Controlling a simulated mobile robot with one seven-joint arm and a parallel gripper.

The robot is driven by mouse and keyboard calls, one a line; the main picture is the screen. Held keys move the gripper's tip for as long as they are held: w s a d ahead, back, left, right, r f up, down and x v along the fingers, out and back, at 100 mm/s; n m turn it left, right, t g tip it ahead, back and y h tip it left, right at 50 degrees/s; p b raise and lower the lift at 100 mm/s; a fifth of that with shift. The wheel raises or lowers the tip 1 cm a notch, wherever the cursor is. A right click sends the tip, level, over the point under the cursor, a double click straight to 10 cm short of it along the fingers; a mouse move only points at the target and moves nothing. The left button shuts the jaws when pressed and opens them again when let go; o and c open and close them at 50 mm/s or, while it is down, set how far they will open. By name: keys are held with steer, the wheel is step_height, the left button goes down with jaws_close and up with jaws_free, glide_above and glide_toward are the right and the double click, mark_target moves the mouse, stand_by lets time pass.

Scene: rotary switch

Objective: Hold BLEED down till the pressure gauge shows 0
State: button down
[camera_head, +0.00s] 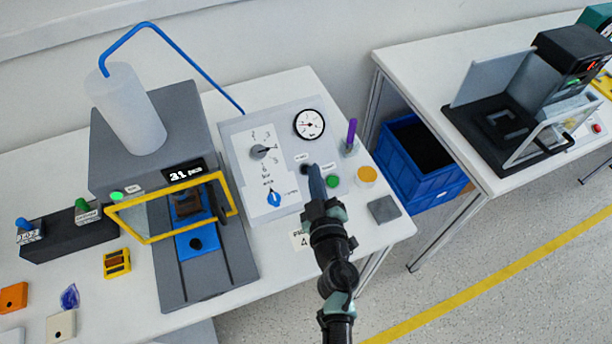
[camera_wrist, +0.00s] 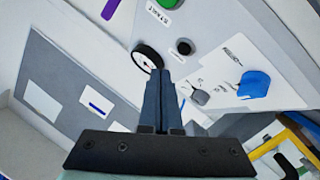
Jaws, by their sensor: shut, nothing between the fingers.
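The grey sloped control panel (camera_head: 236,131) stands on the white table. Its round pressure gauge (camera_head: 309,124) has a white face and a red needle; the reading is too small to tell. A small black button (camera_head: 305,169) sits below the gauge and a green button (camera_head: 333,181) is to its right. In the wrist view the black button (camera_wrist: 184,46) shows clear of the fingertips (camera_wrist: 161,73).
The panel also carries a grey rotary knob (camera_head: 259,151) and a blue knob (camera_head: 274,198). A purple-handled tool (camera_head: 351,133) stands right of the panel, near an orange-topped jar (camera_head: 366,176). A yellow-framed machine door (camera_head: 172,206) is at left. A blue crate (camera_head: 418,157) is beyond the table.

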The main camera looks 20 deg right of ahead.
steer(key=shift+w+f+b, duration=0.55)
steer(key=shift+w+f, duration=0.25)
steer(key=shift+f, duration=0.1)
steer(key=shift+f, duration=0.1)
stand_by(1.4)
steer(key=shift+w+f+b, duration=0.25)
steer(key=shift+b, duration=0.05)
steer(key=shift+w+f+b, duration=0.25)
steer(key=shift+f+b, duration=0.05)
stand_by(2.3)
stand_by(1.0)
steer(key=shift+s+r+p, duration=0.55)
steer(key=shift+r+p, duration=0.1)
steer(key=shift+p, duration=0.2)
